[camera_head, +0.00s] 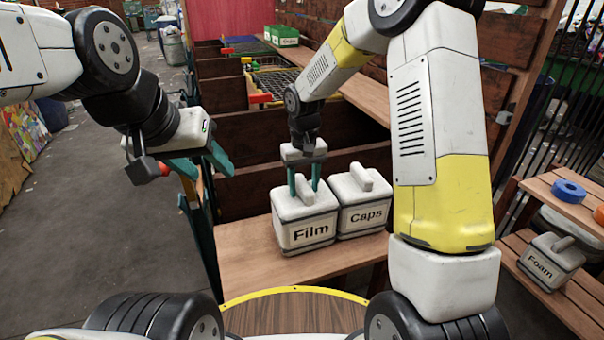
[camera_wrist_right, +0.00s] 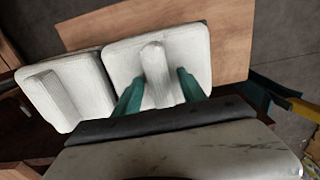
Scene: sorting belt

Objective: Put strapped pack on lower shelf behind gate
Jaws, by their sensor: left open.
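The white pack lettered "Film" (camera_head: 305,222) stands upright on the wooden bench, with a raised bar on top. The similar "Caps" pack (camera_head: 363,212) stands right beside it. My right gripper (camera_head: 304,182) is over Film, its teal fingers apart on either side of the bar; the right wrist view shows the bar (camera_wrist_right: 156,75) between them, with a gap on the right. A "Foam" pack (camera_head: 551,262) sits on the lower shelf (camera_head: 572,318) of a wooden rack. My left gripper (camera_head: 200,164) is open and empty, left of the bench. I cannot tell which pack is strapped, nor identify the gate.
The bench (camera_head: 250,262) has bare wood in front of the packs. Wooden bays with dark trays (camera_head: 275,82) and green boxes (camera_head: 284,36) lie behind. Blue (camera_head: 569,191) and orange rolls lie on the rack's upper shelf (camera_head: 545,186). My right arm crosses between bench and rack.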

